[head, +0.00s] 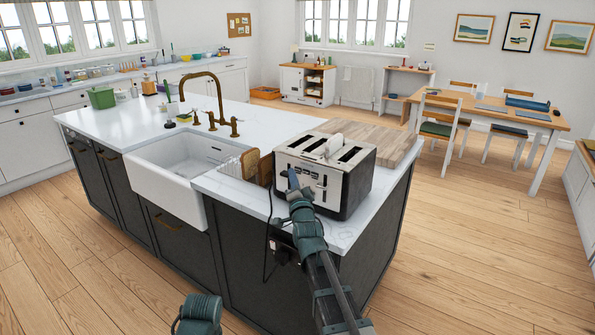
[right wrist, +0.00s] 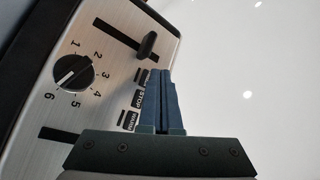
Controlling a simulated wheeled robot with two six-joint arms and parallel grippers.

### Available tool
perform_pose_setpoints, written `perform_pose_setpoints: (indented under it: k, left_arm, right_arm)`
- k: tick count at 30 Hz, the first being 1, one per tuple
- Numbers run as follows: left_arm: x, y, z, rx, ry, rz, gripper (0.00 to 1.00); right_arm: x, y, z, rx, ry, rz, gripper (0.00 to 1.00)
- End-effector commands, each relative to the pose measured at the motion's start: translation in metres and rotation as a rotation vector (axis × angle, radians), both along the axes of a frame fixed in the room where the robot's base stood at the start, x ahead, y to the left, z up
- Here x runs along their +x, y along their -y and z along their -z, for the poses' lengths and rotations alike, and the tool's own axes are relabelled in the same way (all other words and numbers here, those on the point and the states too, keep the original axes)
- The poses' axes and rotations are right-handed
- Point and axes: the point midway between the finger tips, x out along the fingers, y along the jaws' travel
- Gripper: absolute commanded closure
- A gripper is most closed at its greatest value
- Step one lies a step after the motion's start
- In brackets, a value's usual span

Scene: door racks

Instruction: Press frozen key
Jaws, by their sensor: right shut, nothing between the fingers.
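The silver and black toaster (head: 325,170) stands on the island's white worktop, with a slice of bread showing in a slot. In the right wrist view its front panel (right wrist: 75,110) has a numbered dial, a lever in a slot and a column of small dark keys (right wrist: 137,98). Contact is unclear. My left gripper is out of view.
A bread slice rack (head: 240,165) and the white sink (head: 172,165) lie left of the toaster. A wooden board (head: 395,145) lies behind it. A dark cord hangs down the island's side. The floor at right is clear.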

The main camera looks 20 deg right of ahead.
Motion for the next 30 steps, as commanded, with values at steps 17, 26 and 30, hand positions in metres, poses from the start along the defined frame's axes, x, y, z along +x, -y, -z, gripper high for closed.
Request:
perform_pose_setpoints:
  k: [17, 26, 30]
  left_arm:
    - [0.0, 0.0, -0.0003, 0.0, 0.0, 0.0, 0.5]
    - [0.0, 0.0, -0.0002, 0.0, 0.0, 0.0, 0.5]
    - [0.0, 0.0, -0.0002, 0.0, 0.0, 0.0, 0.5]
  right_arm:
    - [0.0054, 0.0071, -0.0002, 0.0, 0.0, 0.0, 1.0]
    - [0.0053, 0.0069, -0.0003, 0.0, 0.0, 0.0, 1.0]
    - [0.006, 0.0077, -0.0002, 0.0, 0.0, 0.0, 1.0]
